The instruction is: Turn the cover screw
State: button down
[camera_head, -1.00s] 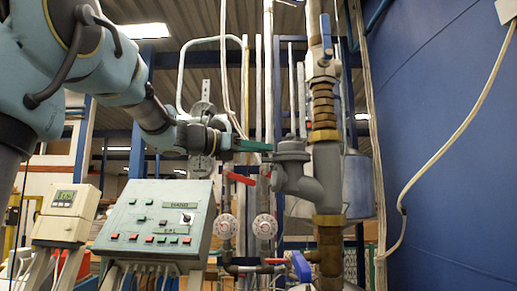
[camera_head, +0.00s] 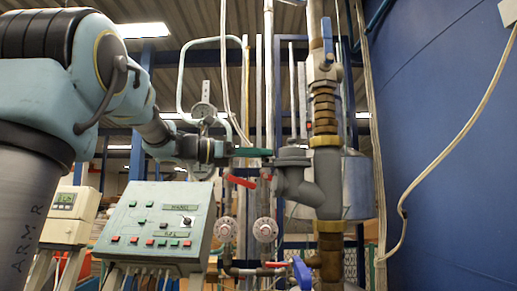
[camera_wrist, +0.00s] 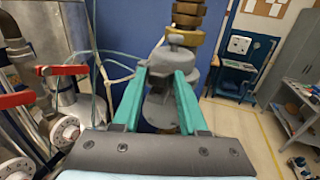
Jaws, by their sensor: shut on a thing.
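The grey cover screw (camera_head: 293,152) sits on top of a grey angled fitting (camera_head: 302,188) that joins the thick vertical pipe. In the wrist view the cover screw (camera_wrist: 160,62) shows as a grey round part between the green fingertips. My gripper (camera_head: 269,153) comes in level from the left with its green fingers at the cover screw. In the wrist view my gripper (camera_wrist: 162,80) is shut on the cover screw, one finger on each side. The exact contact faces are partly hidden by the fingers.
Red lever handles (camera_head: 241,182) and two round dials (camera_head: 265,229) are below my gripper. A control box (camera_head: 155,222) stands at lower left. The vertical pipe with brass fittings (camera_head: 325,105) rises close on the right. A blue wall (camera_head: 450,150) fills the far right.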

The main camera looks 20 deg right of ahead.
jog(key=shift+g, duration=0.4)
jog(key=shift+c, duration=2.2)
grip_release()
jog(key=w+a+b, duration=0.1)
jog(key=a+b, duration=0.2)
jog(key=a, duration=0.7)
jog(key=shift+w+a, duration=0.3)
jog(key=shift+a, duration=0.05)
